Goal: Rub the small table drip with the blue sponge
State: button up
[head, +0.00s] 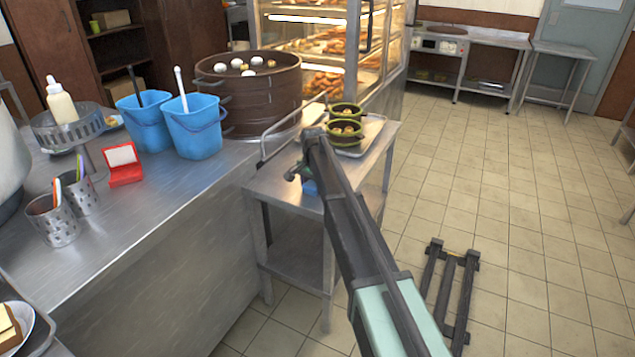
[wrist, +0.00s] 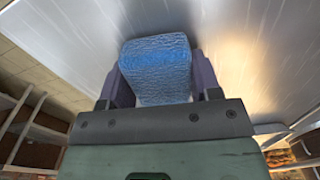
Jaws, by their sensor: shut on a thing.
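The blue sponge (wrist: 156,68) is clamped between the two dark fingers of my gripper (wrist: 162,78) in the wrist view. In the head view, a small piece of the sponge (head: 310,188) shows beside my gripper (head: 302,182), low over the small steel side table (head: 284,190). My arm hides much of the sponge and part of the tabletop. I cannot tell whether the sponge touches the steel. I cannot make out the drip in either view.
A wire-railed tray with two green pots (head: 345,130) stands at the table's far end. A large brown steamer pot (head: 248,92) and two blue buckets (head: 194,128) stand on the counter to the left. A dark slatted rack (head: 452,290) lies on the floor at right.

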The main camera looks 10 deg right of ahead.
aim_at(308, 198)
jog(key=shift+s+a, duration=1.45)
jog(key=shift+s, duration=0.25)
notch_tip(308, 198, up, 6)
jog(key=p, duration=0.6)
jog(key=shift+w+d, duration=0.1)
notch_tip(308, 198, up, 3)
jog(key=p, duration=0.3)
